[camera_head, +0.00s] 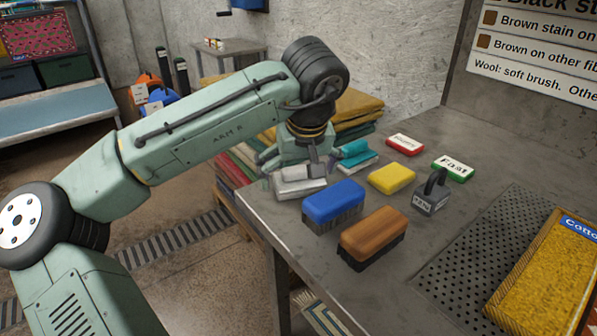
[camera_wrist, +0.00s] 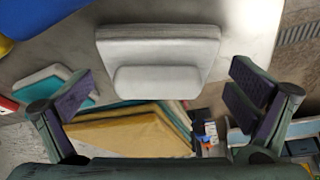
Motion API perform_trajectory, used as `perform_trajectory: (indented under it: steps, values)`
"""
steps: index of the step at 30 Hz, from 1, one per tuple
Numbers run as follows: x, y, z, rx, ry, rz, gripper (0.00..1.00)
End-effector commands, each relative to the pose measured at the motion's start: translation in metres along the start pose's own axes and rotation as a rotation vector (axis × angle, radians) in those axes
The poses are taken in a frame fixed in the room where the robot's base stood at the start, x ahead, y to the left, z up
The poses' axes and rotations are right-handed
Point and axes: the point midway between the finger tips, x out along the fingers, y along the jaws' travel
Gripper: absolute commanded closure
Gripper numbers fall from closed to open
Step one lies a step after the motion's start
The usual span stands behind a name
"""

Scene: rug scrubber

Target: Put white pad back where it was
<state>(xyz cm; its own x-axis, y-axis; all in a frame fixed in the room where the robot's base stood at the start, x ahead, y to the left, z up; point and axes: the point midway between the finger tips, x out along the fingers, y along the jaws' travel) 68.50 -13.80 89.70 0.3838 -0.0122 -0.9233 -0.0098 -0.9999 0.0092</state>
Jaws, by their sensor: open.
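The white pad (camera_head: 297,187) lies on the grey table near its back left corner. It is a pale block with a raised grip on top. My gripper (camera_head: 313,168) is just above and behind it and hides part of it in the head view. In the wrist view my gripper (camera_wrist: 160,80) has its two fingers spread wide, with nothing held between them. The white pad (camera_wrist: 158,34) shows there at the top middle, between the lines of the fingers. I cannot tell the exact height gap.
Close by stand a blue brush (camera_head: 333,197), an orange-brown brush (camera_head: 373,230), a yellow sponge (camera_head: 391,177), a teal-and-white pad (camera_head: 357,155) and a grey handled block (camera_head: 432,195). Red (camera_head: 405,144) and green "Fast" (camera_head: 453,168) signs lie behind. A yellow rug (camera_head: 545,275) is at right.

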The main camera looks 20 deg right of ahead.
Motion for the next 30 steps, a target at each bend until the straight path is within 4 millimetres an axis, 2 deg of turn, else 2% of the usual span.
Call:
perform_trajectory:
  steps: [5,7,15,21,25,30]
  values:
    - [-0.007,0.000,-0.002,0.000,0.000,0.001,0.00]
    - [-0.015,0.001,-0.002,-0.001,0.001,0.001,0.00]
    - [-0.073,0.001,-0.002,0.000,0.003,0.001,0.00]
    - [-0.108,0.000,-0.002,-0.001,0.002,0.000,0.00]
    - [-0.119,0.000,-0.002,0.000,0.001,0.000,0.00]
    - [-0.123,0.000,-0.001,0.000,0.000,0.000,0.00]
